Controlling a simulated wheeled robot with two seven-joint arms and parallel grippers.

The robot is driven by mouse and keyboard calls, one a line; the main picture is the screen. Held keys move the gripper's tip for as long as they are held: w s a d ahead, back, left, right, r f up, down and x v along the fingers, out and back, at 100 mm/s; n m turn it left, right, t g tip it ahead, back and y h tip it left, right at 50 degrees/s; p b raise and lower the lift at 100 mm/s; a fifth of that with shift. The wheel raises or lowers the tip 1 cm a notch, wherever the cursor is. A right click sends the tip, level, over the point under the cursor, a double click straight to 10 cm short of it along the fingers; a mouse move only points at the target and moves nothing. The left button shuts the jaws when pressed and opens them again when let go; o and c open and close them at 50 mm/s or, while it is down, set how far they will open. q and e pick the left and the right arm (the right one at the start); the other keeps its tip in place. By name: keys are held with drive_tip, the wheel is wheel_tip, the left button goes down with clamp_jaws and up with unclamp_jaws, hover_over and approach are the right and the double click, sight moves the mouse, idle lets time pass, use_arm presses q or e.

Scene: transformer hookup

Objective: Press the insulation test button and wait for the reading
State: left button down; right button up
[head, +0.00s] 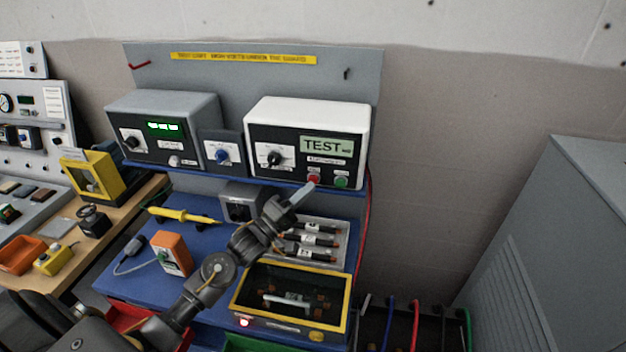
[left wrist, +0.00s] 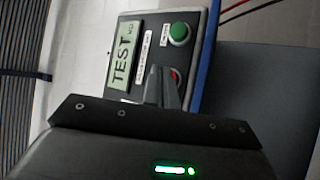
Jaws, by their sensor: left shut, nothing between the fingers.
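The insulation tester (head: 335,116) is a white box with a black front panel on the blue shelf. Its display (head: 325,145) reads "TEST", and it also shows in the left wrist view (left wrist: 123,58). Below the display are a red button (head: 314,177) and a green button (head: 341,182). In the left wrist view the green button (left wrist: 179,34) is clear, and the red button (left wrist: 175,75) is partly hidden behind the fingers. My left gripper (head: 306,189) is shut and empty, its tips right at the red button. Whether they touch it I cannot tell. My right gripper is not in view.
Another instrument (head: 165,115) with a green display stands left on the shelf. Below are a yellow probe (head: 185,215), an orange device (head: 172,253) and a yellow-framed box (head: 290,300) with a lit red lamp. A grey cabinet (head: 555,250) stands at the right.

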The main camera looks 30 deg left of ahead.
use_arm(q)
drive_tip(key=shift+s+d, duration=0.1)
drive_tip(key=shift+s, duration=0.25)
drive_tip(key=s+p, duration=0.1)
drive_tip(key=s, duration=0.1)
drive_tip(key=s+d+p, duration=0.1)
drive_tip(key=s, duration=0.1)
drive_tip(key=s+p, duration=0.1)
drive_tip(key=shift+s+d, duration=0.25)
drive_tip(key=shift+s, duration=0.15)
drive_tip(key=shift+d, duration=0.1)
idle(0.7)
